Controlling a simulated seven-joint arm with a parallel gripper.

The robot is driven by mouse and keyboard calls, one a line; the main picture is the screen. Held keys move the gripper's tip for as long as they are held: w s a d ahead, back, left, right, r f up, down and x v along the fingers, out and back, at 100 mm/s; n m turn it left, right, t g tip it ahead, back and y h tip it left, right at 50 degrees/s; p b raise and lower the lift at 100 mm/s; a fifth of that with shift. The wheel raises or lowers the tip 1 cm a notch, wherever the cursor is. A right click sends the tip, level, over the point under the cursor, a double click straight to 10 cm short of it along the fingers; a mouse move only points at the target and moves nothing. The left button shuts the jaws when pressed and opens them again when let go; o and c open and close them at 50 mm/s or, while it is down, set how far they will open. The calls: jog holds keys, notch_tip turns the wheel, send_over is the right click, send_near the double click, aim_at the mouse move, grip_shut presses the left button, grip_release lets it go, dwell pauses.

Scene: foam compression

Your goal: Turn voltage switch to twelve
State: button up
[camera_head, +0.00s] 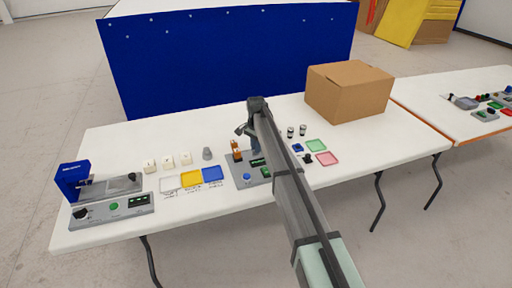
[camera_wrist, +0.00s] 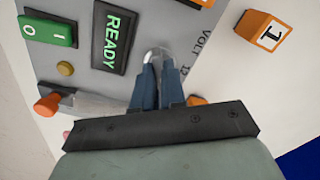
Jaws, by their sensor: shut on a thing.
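The grey control panel (camera_wrist: 75,70) fills the upper left of the wrist view, with a green READY display (camera_wrist: 114,42) and a printed VOLT label (camera_wrist: 204,40) with "12" beneath it. My gripper (camera_wrist: 157,72) has its blue fingers shut at the voltage switch (camera_wrist: 156,53), just left of the label. Only a pale, silvery part of the switch shows at the fingertips; its pointing direction is hidden. In the head view my gripper (camera_head: 254,146) is low over the panel (camera_head: 242,180), and my arm covers the panel's right side.
On the panel are a green rocker switch (camera_wrist: 47,30), a brass button (camera_wrist: 65,68) and an orange-ended lever (camera_wrist: 47,105). An orange block marked 1 (camera_wrist: 262,31) is close on the right. A cardboard box (camera_head: 347,90) stands at the back right of the white table (camera_head: 110,142).

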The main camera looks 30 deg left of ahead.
jog(key=shift+n, duration=0.3)
grip_shut()
jog(key=n, duration=0.5)
jog(key=shift+n, duration=0.3)
jog(key=n, duration=0.5)
jog(key=shift+n, duration=0.3)
jog(key=o, duration=0.6)
grip_release()
jog(key=shift+r, duration=0.1)
notch_tip(320, 180, up, 14)
jog(key=shift+f, duration=0.2)
